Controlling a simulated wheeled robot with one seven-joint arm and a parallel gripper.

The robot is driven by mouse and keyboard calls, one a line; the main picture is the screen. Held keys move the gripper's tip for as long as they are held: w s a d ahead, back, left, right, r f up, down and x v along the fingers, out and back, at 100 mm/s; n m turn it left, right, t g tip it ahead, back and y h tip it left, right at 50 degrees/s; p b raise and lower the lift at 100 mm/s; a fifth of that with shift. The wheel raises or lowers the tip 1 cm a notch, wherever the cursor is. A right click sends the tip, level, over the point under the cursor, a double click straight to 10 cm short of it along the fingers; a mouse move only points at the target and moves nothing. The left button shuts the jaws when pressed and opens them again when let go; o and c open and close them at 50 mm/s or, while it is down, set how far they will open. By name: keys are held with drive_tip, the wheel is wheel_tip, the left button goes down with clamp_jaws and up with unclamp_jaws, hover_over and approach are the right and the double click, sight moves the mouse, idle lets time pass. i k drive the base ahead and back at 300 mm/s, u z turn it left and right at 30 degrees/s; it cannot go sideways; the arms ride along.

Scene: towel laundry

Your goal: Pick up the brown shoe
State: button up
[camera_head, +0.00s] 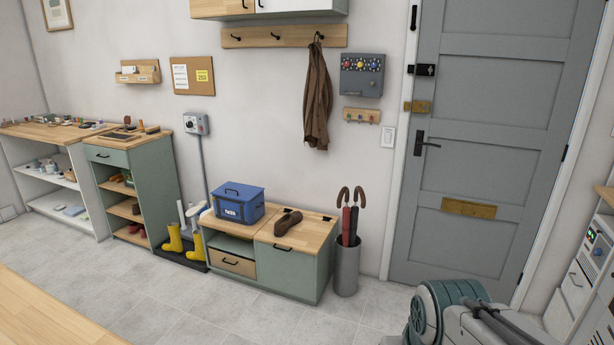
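A brown shoe (288,223) lies on the wooden top of a low green bench cabinet (318,234), right of a blue box. It looks like a single shoe lying at a slant; nothing covers it. Part of my arm shows at the bottom right, on the floor side of the room and well apart from the shoe. My gripper's fingers are not visible in this view.
The blue lidded box (237,203) stands close left of the shoe. An umbrella stand (347,268) with umbrellas is at the bench's right end. Yellow boots (174,239) stand on a tray at its left. A brown jacket (317,100) hangs above. Tiled floor in front is clear.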

sight(281, 228)
drive_tip(key=i, duration=2.7)
drive_tip(key=u, duration=1.4)
drive_tip(key=i, duration=0.75)
drive_tip(key=z, duration=0.95)
drive_tip(key=i, duration=0.35)
drive_tip(key=z, duration=0.9)
